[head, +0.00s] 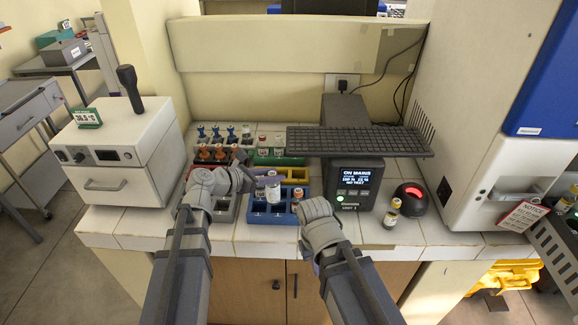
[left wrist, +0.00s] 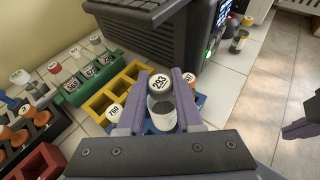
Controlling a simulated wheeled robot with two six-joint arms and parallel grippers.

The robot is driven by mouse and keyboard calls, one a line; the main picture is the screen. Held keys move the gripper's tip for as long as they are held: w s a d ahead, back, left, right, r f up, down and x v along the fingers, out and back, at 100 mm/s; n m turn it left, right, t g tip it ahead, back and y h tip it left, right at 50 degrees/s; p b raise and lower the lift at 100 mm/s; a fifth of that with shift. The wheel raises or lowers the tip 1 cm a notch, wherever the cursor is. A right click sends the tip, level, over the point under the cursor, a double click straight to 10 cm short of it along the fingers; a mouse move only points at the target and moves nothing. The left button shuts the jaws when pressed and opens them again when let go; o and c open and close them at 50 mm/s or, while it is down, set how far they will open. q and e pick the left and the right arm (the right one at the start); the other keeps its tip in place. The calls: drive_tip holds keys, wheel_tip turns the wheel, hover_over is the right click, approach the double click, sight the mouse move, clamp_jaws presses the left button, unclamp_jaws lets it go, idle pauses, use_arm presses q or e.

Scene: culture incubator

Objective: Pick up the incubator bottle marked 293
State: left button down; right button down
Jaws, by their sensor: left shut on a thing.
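The bottle marked 293 (left wrist: 161,108) has a white cap with the number on top and a clear body with a pale label. It stands between the two purple fingers of my left gripper (left wrist: 161,92), which is shut on it. In the head view the same bottle (head: 273,187) is upright over the blue rack (head: 256,219); I cannot tell whether its base is clear of the slot. My right gripper (head: 318,222) is to the right of the blue rack, its fingers pointing away and mostly hidden.
A bottle marked 769 (left wrist: 114,112) and an orange-capped bottle (head: 297,196) are close by. Yellow (left wrist: 98,102), green (left wrist: 72,97) and red (left wrist: 43,163) racks stand around. A control box (head: 352,184) with a dark grille shelf (head: 358,141) is right of the racks.

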use_arm(q)
drive_tip(key=s+a, duration=0.5)
drive_tip(key=a, duration=0.1)
drive_tip(key=shift+a, duration=0.15)
drive_tip(key=shift+s, duration=0.1)
